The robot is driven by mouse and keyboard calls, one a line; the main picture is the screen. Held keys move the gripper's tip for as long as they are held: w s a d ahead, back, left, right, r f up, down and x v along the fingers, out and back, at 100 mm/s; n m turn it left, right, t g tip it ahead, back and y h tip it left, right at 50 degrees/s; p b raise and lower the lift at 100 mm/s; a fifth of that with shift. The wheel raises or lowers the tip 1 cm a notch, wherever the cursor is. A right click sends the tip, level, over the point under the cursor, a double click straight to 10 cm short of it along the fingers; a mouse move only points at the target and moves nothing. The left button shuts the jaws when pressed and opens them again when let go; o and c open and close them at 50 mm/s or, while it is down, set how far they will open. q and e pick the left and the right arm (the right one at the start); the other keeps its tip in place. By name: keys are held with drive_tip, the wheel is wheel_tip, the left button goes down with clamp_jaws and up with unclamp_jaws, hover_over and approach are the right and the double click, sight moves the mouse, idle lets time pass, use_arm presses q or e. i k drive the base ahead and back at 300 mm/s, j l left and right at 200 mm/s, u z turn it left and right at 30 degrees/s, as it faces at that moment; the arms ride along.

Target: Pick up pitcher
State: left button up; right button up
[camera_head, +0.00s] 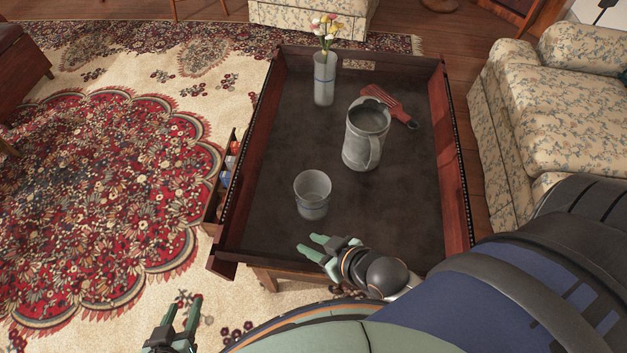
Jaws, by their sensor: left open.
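The grey pitcher (360,140) stands upright on the dark tray-like table top (270,190), right of its middle. Its open mouth shows from above, and its handle is on the near right side. My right gripper (306,242) is over the near edge of the table, below and left of the pitcher in the picture and apart from it. Its green fingers are spread with nothing between them. My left gripper (185,302) is low at the left, over the carpet outside the table, open and empty.
A grey cup (312,196) stands between my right gripper and the pitcher, to the left. A vase with flowers (325,82) stands behind. Raised wooden rims (455,150) edge the table. A floral sofa (555,100) is at right.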

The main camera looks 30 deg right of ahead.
sight(368, 119)
drive_tip(key=z, duration=0.9)
